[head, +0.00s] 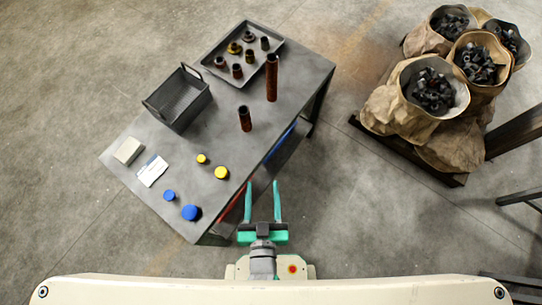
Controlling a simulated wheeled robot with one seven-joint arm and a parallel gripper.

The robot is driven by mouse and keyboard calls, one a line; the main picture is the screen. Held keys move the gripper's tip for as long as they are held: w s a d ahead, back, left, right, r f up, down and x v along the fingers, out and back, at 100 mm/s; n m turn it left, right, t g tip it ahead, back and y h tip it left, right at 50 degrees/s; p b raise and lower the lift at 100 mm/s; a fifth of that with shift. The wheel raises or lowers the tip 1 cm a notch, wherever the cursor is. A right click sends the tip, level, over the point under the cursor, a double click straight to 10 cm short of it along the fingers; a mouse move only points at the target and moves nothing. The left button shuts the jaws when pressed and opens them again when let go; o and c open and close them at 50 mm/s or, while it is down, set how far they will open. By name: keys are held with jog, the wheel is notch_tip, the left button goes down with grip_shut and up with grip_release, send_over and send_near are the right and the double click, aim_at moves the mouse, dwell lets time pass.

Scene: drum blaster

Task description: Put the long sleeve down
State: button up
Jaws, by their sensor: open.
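The long sleeve, a tall rusty-brown tube (271,78), stands upright on the grey table near its right edge, just below the tray. A shorter dark brown sleeve (245,118) stands upright on the table, left of it and nearer to me. My gripper (262,184) is open with its two teal fingers apart and nothing between them. It is near the table's front edge, well below both sleeves in the picture.
A tray (212,69) with several small parts lies at the back, beside an empty dark basket (176,97). Yellow caps (221,172), blue caps (190,212), a card (152,171) and a pale box (128,151) lie leftward. Sacks of dark parts (432,90) stand right.

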jog(key=s+d+r, duration=0.2)
jog(key=s+r, duration=0.1)
jog(key=s, duration=0.5)
jog(key=shift+d+r+h, duration=0.2)
jog(key=shift+r+h, duration=0.1)
jog(key=shift+r, duration=0.05)
jog(key=c, duration=0.4)
jog(key=shift+w, duration=0.15)
jog(key=shift+c, duration=0.3)
